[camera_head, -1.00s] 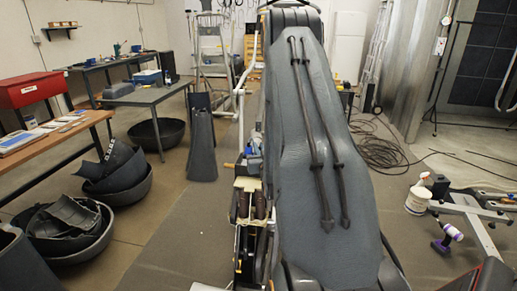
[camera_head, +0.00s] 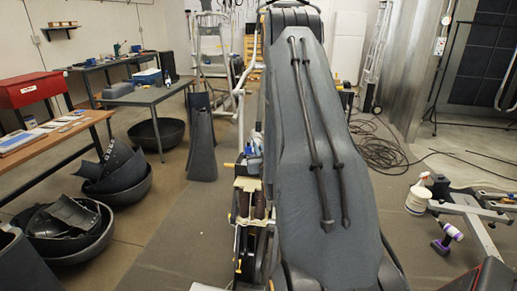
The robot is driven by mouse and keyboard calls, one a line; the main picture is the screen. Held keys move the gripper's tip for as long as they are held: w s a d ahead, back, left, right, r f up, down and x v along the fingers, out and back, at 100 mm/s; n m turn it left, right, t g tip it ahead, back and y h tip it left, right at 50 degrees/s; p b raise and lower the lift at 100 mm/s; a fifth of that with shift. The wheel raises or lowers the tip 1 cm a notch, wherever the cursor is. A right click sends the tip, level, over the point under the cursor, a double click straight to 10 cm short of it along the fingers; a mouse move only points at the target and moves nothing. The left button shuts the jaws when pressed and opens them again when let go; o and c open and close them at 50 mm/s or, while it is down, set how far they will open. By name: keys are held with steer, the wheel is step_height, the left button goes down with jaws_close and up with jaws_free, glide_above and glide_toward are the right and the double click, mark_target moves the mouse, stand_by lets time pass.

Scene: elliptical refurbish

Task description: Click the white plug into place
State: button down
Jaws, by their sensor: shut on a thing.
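The white plug is not visible. My gripper is not in view either; the large dark grey arm link with two dark hoses fills the middle of the picture and hides what lies behind it. Parts of the elliptical machine show just left of the arm: a white upright handle bar (camera_head: 240,92) and an opened lower mechanism (camera_head: 250,212) with light and dark parts. I cannot tell where the plug sits or what is at my fingertips.
A wooden bench (camera_head: 52,146) with a red box (camera_head: 33,90) stands at the left, with black bins (camera_head: 68,238) below. A grey table (camera_head: 150,97) stands behind. At right are a white bottle (camera_head: 418,197), a purple tool (camera_head: 447,238), a metal frame (camera_head: 470,210) and loose cables (camera_head: 380,152).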

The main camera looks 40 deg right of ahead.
steer(key=shift+f+b, duration=0.4)
steer(key=shift+f, duration=0.1)
stand_by(0.6)
steer(key=c, duration=1.8)
jaws_free()
steer(key=b+v, duration=0.2)
steer(key=v, duration=0.6)
